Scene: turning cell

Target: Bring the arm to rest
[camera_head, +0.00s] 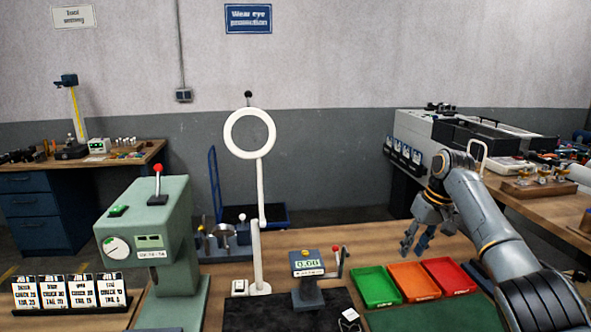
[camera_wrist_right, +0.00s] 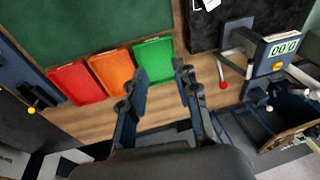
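My right arm comes in from the right in the head view. Its gripper (camera_head: 416,242) hangs above the bench, behind the coloured trays, with its fingers pointing down. In the right wrist view the two fingers of the right gripper (camera_wrist_right: 160,72) stand apart with nothing between them, so it is open and empty. The green tray (camera_wrist_right: 154,60) lies just beyond the left fingertip in that view. My left gripper is in neither view.
Green (camera_head: 377,287), orange (camera_head: 414,281) and red (camera_head: 449,276) trays stand beside a digital gauge (camera_head: 307,263). A ring lamp (camera_head: 250,134) and a green press (camera_head: 150,235) stand further left. The green mat (camera_head: 436,316) is bare where visible.

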